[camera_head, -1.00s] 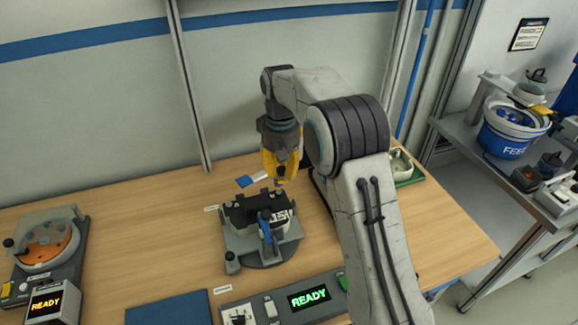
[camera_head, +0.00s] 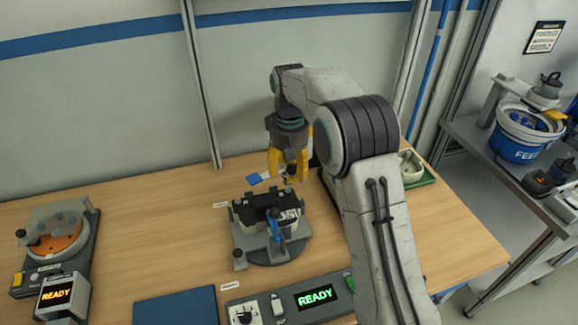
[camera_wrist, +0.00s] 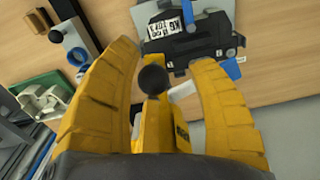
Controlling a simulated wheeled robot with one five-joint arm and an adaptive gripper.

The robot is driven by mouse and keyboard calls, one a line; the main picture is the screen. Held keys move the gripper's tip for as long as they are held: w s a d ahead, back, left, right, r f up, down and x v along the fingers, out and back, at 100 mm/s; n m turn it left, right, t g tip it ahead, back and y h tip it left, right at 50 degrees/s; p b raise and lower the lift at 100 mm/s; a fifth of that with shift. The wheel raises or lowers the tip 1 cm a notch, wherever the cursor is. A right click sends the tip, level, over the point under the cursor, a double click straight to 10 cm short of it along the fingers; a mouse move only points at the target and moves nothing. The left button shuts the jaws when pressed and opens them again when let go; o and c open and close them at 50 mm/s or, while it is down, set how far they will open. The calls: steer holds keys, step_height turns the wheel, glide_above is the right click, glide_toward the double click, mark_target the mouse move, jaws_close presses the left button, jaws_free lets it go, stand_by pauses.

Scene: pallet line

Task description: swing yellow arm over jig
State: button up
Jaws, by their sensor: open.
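My gripper (camera_head: 289,172) has yellow fingers and hangs just behind the jig in the head view, fingers down and open. In the wrist view its fingers (camera_wrist: 160,85) spread on either side of a black ball knob (camera_wrist: 153,80). A yellow bar (camera_wrist: 154,124) with a dark label shows below the knob, seemingly the yellow arm; its lower part is hidden by my gripper. I cannot tell if a finger touches it. The jig (camera_head: 253,241) is a grey fixture holding a black block with a white label; it also shows at the top of the wrist view (camera_wrist: 219,53).
A blue lever (camera_head: 275,228) stands at the jig's front. A blue-and-white piece (camera_head: 262,178) lies behind it. A green tray (camera_head: 418,178) is to the right. A READY panel (camera_head: 314,296) and blue mat (camera_head: 176,308) are in front. A round orange station (camera_head: 58,240) is left.

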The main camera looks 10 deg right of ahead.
steer(key=shift+r, duration=0.15)
step_height(320, 180, up, 12)
steer(key=shift+f, duration=0.2)
stand_by(0.4)
steer(key=shift+s, duration=0.1)
stand_by(0.4)
